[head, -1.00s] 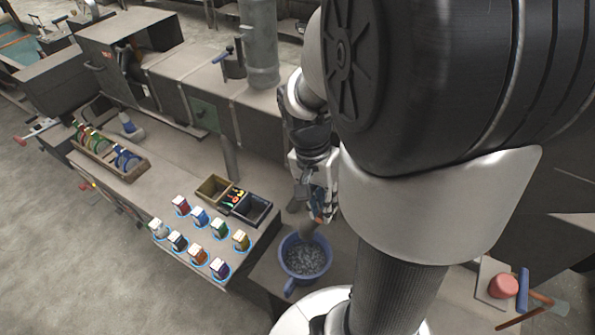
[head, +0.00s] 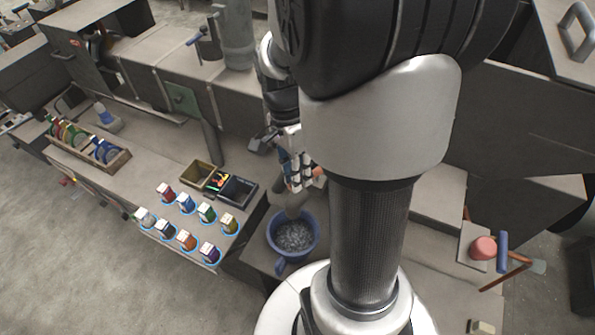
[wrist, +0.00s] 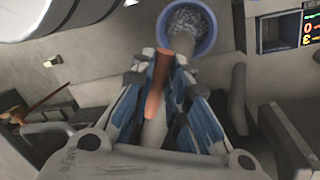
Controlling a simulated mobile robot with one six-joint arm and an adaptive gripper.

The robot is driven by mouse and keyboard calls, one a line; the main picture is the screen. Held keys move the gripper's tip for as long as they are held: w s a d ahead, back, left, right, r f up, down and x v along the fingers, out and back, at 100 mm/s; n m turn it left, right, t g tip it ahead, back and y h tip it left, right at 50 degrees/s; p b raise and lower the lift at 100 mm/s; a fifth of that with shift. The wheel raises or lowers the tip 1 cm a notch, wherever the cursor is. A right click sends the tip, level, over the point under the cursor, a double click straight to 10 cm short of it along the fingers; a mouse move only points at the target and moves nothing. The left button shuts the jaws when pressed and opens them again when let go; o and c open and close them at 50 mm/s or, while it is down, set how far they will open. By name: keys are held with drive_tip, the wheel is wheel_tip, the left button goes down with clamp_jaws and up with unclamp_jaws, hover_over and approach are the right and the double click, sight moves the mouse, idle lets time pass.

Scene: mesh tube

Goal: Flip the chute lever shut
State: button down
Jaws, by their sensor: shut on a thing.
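The chute's grey spout (head: 289,201) ends over a blue bucket (head: 272,238) on the bench side. My gripper (head: 300,175) is just above and beside the spout, partly hidden by my arm. In the wrist view my gripper's two blue-padded fingers (wrist: 167,78) are closed around an orange-brown lever (wrist: 156,88), which stands between them. The blue bucket with grey granules (wrist: 211,30) lies beyond the fingers in the wrist view.
Several small cartons (head: 186,203) stand at the bench's front, left of the bucket. An open divided box (head: 227,200) lies behind them. A wooden rack (head: 121,162) stands far left. A red round knob (head: 483,247) and a blue-handled tool (head: 502,252) are at right.

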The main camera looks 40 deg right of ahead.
drive_tip(key=shift+w+d+m+y, duration=0.15)
drive_tip(key=shift+w+m, duration=0.2)
drive_tip(key=shift+m, duration=0.4)
drive_tip(key=shift+w+d+m+y, duration=0.15)
drive_tip(key=shift+w+m, duration=0.2)
drive_tip(key=shift+m, duration=0.4)
drive_tip(key=c, duration=1.5)
unclamp_jaws()
drive_tip(key=shift+c, duration=0.2)
drive_tip(key=shift+r, duration=0.1)
drive_tip(key=s+v, duration=0.1)
drive_tip(key=v, duration=0.8)
drive_tip(key=shift+s+a+r, duration=0.35)
drive_tip(key=shift+r, duration=0.15)
